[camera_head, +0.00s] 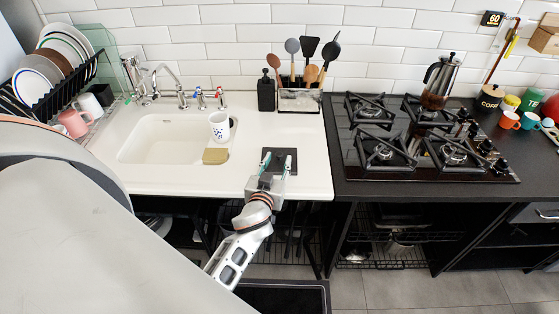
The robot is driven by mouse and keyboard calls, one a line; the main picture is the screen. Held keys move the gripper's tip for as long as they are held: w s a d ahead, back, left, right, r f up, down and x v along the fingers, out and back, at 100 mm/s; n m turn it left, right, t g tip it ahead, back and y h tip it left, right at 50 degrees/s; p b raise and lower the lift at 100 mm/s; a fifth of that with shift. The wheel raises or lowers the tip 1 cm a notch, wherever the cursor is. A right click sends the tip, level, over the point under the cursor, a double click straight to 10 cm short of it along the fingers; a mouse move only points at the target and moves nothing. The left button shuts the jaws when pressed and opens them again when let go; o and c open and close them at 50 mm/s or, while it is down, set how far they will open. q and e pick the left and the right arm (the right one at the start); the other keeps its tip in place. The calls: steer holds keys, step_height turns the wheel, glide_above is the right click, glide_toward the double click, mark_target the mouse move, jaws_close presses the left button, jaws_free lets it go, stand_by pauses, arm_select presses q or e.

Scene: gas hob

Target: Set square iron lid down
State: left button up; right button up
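The square iron lid (278,153) is a flat black square over the white counter, right of the sink. It looks level and appears to lie on the counter, but a small gap below it would be hard to see. My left gripper (277,160) reaches over the lid from the front. Its two fingers are spread apart, with dark lid surface showing between them. The gripper and fingers hide the lid's near part, and I see no handle clearly. My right gripper is not in view.
The white sink (160,145) is to the left, with a white mug (219,132) and a tan sponge-like block (215,156) at its right edge. A black soap bottle (266,93) and utensil holder (299,99) stand behind the lid. The gas hob (425,170) is to the right.

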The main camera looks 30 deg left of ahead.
mark_target(279, 154)
arm_select(q)
steer(key=x, duration=0.4)
steer(key=shift+w+a+f, duration=0.2)
steer(key=shift+a, duration=0.1)
jaws_close()
steer(key=shift+r, duration=0.1)
